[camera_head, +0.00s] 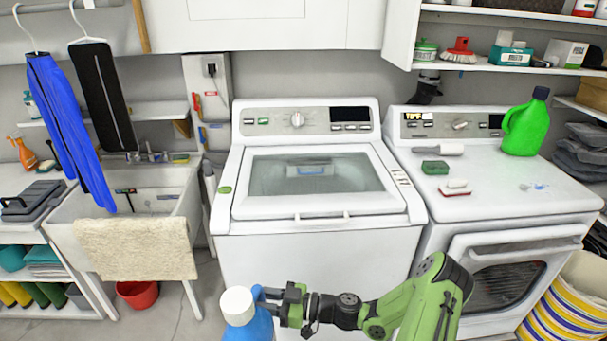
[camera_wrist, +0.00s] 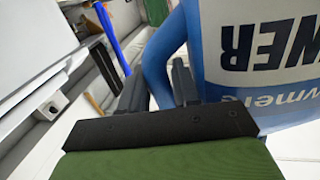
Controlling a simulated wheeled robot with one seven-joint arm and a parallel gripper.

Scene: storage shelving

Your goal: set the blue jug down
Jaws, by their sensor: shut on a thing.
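The blue jug (camera_head: 246,322) with a white cap is at the bottom of the head view, in front of the washing machine; its lower part is cut off by the frame edge. My gripper (camera_head: 270,296) is shut on the jug's handle, to the right of the cap. In the wrist view the jug (camera_wrist: 215,70) fills the upper right, with large dark letters on its label. The dark fingers of my gripper (camera_wrist: 160,88) are on either side of its blue handle. The jug's underside is hidden.
The washing machine (camera_head: 313,215) has a clear lid. The dryer (camera_head: 500,200) at right carries a green jug (camera_head: 526,125), a green sponge (camera_head: 435,167) and brushes. A sink (camera_head: 135,190) with a draped beige towel (camera_head: 137,248) stands left. A red bucket (camera_head: 138,294) is on the floor.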

